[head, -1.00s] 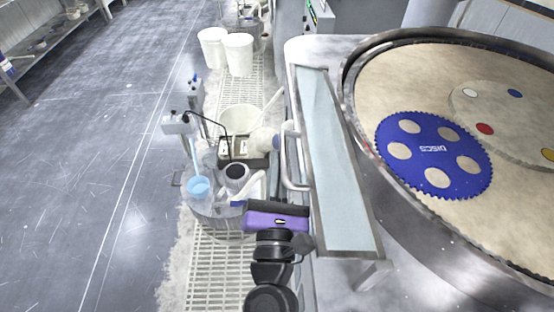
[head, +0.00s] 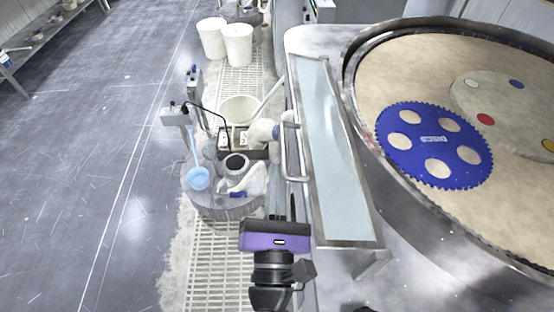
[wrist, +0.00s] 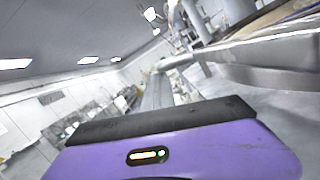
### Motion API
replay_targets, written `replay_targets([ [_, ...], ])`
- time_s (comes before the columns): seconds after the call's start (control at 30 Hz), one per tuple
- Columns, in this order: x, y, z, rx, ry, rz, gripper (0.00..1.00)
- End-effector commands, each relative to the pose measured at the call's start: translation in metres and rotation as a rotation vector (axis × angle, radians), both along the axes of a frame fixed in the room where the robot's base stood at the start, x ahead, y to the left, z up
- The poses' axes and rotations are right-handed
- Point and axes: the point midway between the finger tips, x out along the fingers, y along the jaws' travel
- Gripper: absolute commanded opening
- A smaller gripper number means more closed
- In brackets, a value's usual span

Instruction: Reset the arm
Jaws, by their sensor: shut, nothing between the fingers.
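My gripper (head: 290,212) shows at the lower middle of the head view, with its purple housing and black top edge. It is shut and empty, with a thin dark finger pointing away from me. It is over the grated floor strip, left of the polishing machine's front edge and apart from the blue toothed disc. In the wrist view the purple housing (wrist: 180,150) fills the bottom, and the fingertips are hidden.
The round platen (head: 390,75) with a blue toothed disc (head: 430,165) is at right. A metal handle (head: 291,155) and pale trough (head: 335,150) edge the machine. A drum (head: 228,206) with jugs stands close beyond my gripper. White buckets (head: 237,45) stand farther back. Open floor (head: 90,170) lies left.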

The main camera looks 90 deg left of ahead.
Motion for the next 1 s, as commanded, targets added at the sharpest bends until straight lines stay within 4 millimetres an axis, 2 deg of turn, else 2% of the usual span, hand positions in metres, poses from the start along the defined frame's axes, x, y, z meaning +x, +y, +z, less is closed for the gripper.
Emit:
replay_targets([
  [0.1, 0.002, -0.016, -0.005, 0.001, 0.001, -0.006, 0.0],
  [0.23, 0.002, -0.023, -0.005, 0.001, 0.0, -0.005, 0.0],
  [0.77, 0.002, -0.025, -0.005, 0.001, 0.0, -0.003, 0.0],
  [1.0, 0.004, -0.029, -0.014, -0.021, -0.005, -0.017, 0.0],
])
